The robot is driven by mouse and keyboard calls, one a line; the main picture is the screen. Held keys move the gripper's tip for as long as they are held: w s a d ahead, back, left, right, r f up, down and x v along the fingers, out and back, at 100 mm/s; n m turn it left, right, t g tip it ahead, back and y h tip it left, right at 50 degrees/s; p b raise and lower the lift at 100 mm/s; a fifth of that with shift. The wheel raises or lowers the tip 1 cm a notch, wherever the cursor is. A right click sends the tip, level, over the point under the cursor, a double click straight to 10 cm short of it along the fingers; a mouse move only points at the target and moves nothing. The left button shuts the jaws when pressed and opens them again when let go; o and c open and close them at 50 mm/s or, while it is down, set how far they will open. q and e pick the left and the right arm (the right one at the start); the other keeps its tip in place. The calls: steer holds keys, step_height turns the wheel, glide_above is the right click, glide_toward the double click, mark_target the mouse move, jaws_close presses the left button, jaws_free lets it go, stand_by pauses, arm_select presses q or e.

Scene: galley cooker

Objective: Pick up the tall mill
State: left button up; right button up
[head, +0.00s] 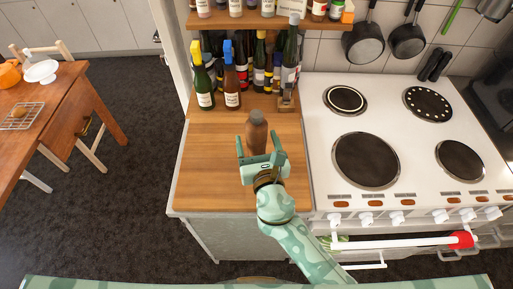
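The tall mill (257,130), brown with a rounded top, stands upright on the wooden worktop (205,175) left of the cooker. My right gripper (260,143) is open at the mill's near side. Its two fingers are spread to the left and right of the mill's lower part. I cannot tell whether either finger touches it. The gripper body covers the worktop just in front of the mill. My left gripper is not in view.
Several bottles (232,88) stand behind the mill, below a shelf (250,21). A small wooden item (287,98) is behind it to the right. The white cooker (400,180) adjoins the worktop. The worktop's left and front parts are clear.

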steer(key=shift+w+a, duration=0.15)
steer(key=shift+w, duration=0.4)
steer(key=shift+s+r, duration=0.1)
steer(key=shift+c, duration=0.6)
steer(key=c, duration=1.1)
steer(key=shift+c, duration=0.2)
